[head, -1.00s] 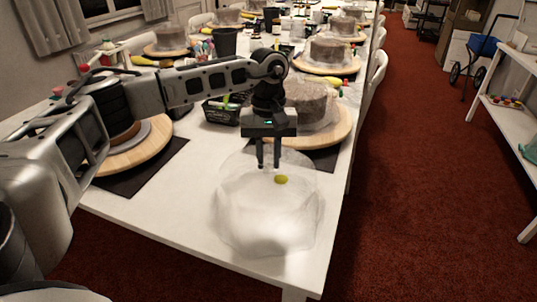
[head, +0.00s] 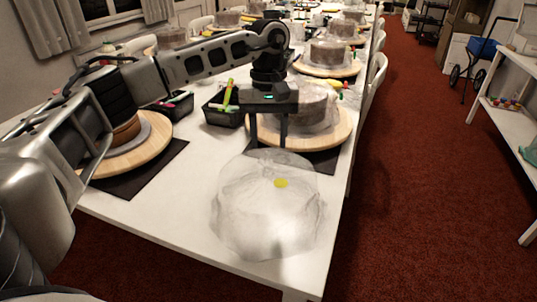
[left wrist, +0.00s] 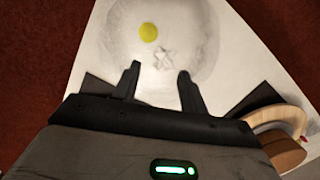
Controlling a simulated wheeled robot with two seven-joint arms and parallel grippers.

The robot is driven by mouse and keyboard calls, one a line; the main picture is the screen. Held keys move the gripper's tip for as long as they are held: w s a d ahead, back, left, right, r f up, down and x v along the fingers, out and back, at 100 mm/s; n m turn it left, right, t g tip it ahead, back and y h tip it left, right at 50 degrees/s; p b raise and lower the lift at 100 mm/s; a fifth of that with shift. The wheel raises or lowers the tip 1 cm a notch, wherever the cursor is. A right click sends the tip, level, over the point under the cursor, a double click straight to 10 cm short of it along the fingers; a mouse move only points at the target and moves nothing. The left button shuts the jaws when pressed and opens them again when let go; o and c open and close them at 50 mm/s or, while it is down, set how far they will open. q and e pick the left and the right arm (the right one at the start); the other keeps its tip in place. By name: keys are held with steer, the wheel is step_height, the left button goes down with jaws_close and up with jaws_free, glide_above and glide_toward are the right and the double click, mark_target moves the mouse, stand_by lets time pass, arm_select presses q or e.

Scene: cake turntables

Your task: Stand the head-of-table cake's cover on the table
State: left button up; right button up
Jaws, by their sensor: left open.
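A clear plastic cover (head: 268,215) with a yellow spot (head: 281,183) on top stands dome-up on the bare front right corner of the white table. It also shows in the left wrist view (left wrist: 190,45), below the fingers. My left gripper (head: 267,142) is open and empty, just behind and above the cover, apart from it; its fingers also show in the left wrist view (left wrist: 158,80). An uncovered brown cake (head: 126,132) sits on a turntable at left, partly hidden by my left arm. My right gripper is not in view.
A covered cake (head: 318,103) on a round wooden board (head: 335,134) stands behind the left gripper. A black basket (head: 222,115) holds coloured items. More covered cakes line the table behind. The front middle of the table (head: 180,215) is clear.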

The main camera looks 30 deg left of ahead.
arm_select(q)
step_height(320, 180, up, 6)
steer(key=shift+w+a+r, duration=0.15)
steer(key=shift+w+a, duration=0.1)
steer(key=shift+w, duration=0.15)
stand_by(0.3)
